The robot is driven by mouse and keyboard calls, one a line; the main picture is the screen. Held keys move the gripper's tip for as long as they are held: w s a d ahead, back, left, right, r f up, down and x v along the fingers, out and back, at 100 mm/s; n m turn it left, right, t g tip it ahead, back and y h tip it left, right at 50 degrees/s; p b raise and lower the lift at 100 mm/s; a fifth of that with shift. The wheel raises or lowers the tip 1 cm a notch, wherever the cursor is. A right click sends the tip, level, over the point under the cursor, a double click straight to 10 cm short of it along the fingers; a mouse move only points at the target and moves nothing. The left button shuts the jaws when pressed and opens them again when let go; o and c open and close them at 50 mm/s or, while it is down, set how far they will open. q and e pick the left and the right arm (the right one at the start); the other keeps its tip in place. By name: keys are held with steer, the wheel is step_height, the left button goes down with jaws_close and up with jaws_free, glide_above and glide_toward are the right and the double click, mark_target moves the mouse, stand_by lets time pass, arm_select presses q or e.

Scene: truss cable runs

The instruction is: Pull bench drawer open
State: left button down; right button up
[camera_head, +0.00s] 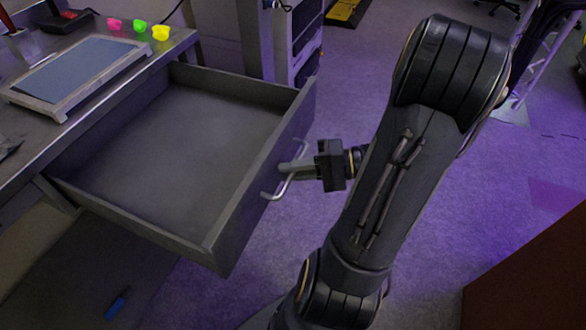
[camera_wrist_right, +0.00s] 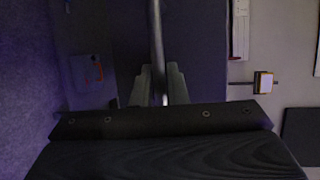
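The bench drawer (camera_head: 215,245) is pulled well out from under the bench top, and its inside looks empty. Its pale bar handle (camera_head: 275,190) is on the front panel. My right gripper (camera_head: 287,168) is at the handle, with its fingers around the middle of the bar. In the right wrist view the handle bar (camera_wrist_right: 156,40) runs between the two fingers (camera_wrist_right: 160,84), which look closed on it. My left gripper is not in view.
The metal bench (camera_head: 165,52) carries a framed grey panel (camera_head: 85,68) and small pink, green and yellow pieces (camera_head: 160,32). A rack cabinet (camera_head: 285,45) stands behind the drawer. A blue object (camera_head: 116,306) lies low at left. Open floor (camera_head: 440,215) lies right of the drawer.

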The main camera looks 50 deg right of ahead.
steer(key=shift+o, duration=0.3)
steer(key=v, duration=0.7)
steer(key=shift+s+d, duration=0.25)
steer(key=shift+r, duration=0.15)
